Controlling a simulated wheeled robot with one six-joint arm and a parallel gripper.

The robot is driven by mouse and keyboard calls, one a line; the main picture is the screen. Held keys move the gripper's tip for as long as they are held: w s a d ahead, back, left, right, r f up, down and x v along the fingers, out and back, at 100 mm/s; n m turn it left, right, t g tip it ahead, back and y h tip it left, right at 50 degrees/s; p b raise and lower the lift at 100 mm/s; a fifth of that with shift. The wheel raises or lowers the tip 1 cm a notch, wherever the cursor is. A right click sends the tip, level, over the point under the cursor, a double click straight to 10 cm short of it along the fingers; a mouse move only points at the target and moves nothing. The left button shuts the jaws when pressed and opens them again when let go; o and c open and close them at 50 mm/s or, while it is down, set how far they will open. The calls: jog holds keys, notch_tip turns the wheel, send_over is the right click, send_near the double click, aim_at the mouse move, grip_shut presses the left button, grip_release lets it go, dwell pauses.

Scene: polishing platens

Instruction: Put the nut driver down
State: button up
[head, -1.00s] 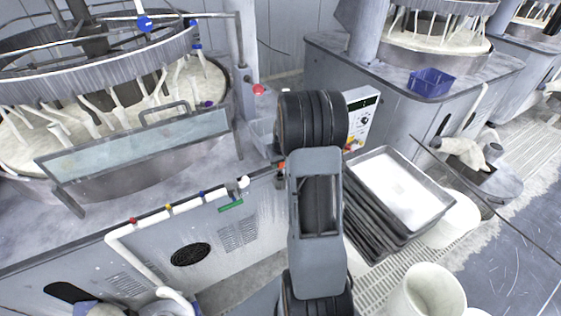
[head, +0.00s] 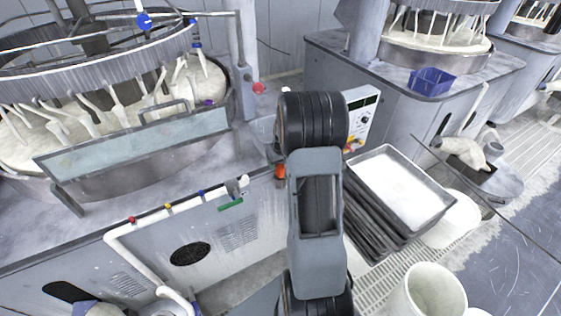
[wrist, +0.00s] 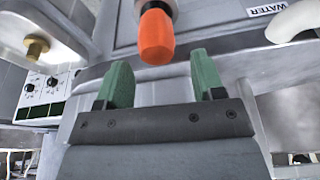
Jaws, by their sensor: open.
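The nut driver (wrist: 157,38) shows its orange handle at the top centre of the wrist view, with a grey collar-like part above it. The rest of it is out of frame. My gripper (wrist: 163,80) is open, its two green fingertips wide apart. The handle's near end lies between and a little beyond the fingertips, with clear gaps on both sides. In the head view an orange piece, likely the same handle (head: 281,171), shows just left of my arm at the bench's edge. My fingers are hidden behind my arm there.
A polishing machine (head: 110,185) fills the left, with a white pipe (head: 160,220) and coloured valves along its front. A control box (head: 362,118) stands right of my arm. Stacked grey trays (head: 440,203) and white buckets (head: 433,285) stand lower right. A blue bin (head: 431,82) sits farther back.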

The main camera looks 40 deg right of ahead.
jog(key=shift+r+p, duration=0.5)
jog(key=shift+r, duration=0.2)
jog(key=shift+s+r+b, duration=0.1)
jog(key=shift+r+b, duration=0.3)
jog(key=d+b+v, duration=0.1)
jog(key=b+v, duration=0.1)
jog(key=v, duration=0.8)
jog(key=s+a+r+n, duration=0.1)
jog(key=s+a+r, duration=0.2)
jog(key=a, duration=0.5)
jog(key=s+a+r+n, duration=0.1)
jog(key=s+a+r, duration=0.2)
jog(key=a, duration=0.4)
jog(key=s+a+t, duration=0.1)
jog(key=s+a, duration=0.7)
jog(key=s, duration=0.1)
jog(key=shift+a+f+n+t+y, duration=0.15)
jog(key=shift+f+n+t+y, duration=0.15)
jog(key=shift+f+n+y, duration=0.1)
jog(key=shift+s, duration=0.1)
jog(key=shift+c, duration=0.2)
